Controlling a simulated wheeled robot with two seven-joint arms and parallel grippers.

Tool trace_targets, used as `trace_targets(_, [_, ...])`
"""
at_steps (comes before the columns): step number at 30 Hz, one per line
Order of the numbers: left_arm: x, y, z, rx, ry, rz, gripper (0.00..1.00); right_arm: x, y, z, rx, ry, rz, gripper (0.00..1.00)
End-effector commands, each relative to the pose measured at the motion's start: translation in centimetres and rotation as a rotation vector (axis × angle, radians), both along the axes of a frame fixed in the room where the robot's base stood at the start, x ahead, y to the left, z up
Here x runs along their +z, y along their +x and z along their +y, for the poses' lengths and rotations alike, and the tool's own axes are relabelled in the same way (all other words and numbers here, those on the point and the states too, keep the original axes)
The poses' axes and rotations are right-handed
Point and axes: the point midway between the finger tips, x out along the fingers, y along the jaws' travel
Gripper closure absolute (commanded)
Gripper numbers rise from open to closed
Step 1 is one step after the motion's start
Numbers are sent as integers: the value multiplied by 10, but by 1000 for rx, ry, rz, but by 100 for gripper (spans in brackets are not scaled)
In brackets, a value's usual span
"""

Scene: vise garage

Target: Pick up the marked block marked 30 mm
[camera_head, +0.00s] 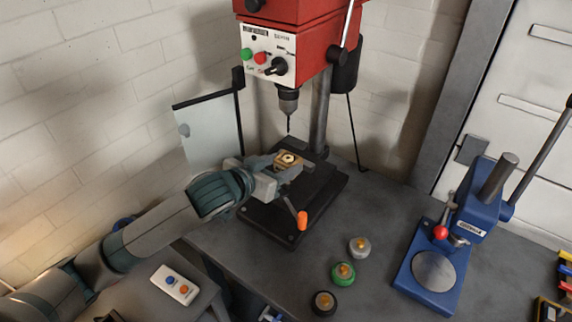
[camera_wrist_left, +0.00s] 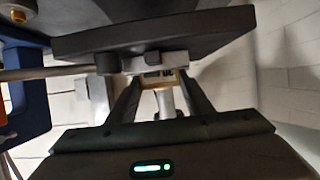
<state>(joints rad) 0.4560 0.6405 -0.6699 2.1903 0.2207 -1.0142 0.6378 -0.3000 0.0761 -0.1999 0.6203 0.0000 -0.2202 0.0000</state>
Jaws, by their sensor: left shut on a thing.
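A small tan block (camera_head: 289,158) with a round light spot on its top sits at the vise on the drill press table, under the drill bit. No size marking can be read on it. My left gripper (camera_head: 284,168) reaches in from the left and is shut on this block. In the left wrist view the two dark fingers (camera_wrist_left: 160,92) close in on the tan block (camera_wrist_left: 178,80), which shows only as a thin edge. The vise (camera_head: 293,176) with its orange handle (camera_head: 302,220) is partly hidden by my gripper. I cannot tell whether the block is clear of its jaws.
The red drill press (camera_head: 290,45) stands above and behind the block, its bit close over it. A clear shield (camera_head: 212,130) stands left. A blue arbor press (camera_head: 440,260) stands right. Three round pieces, grey (camera_head: 360,247), green (camera_head: 343,274) and black (camera_head: 324,303), lie in front.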

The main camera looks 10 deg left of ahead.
Motion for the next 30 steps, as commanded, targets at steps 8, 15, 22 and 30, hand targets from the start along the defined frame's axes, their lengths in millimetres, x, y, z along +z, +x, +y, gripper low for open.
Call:
trace_targets(8, [11,1,0,0,-1,-3,77,-4,0,0,0,0,0,34])
trace_targets(15, [44,1,-3,-2,-3,-7,77,-16,0,-3,1,-2,1,34])
trace_targets(22, [67,-1,-47,-5,-6,-5,77,-25,0,-5,2,-5,0,34])
trace_targets(30, [93,-2,-90,-3,-4,-4,77,-35,0,-6,2,-5,1,34])
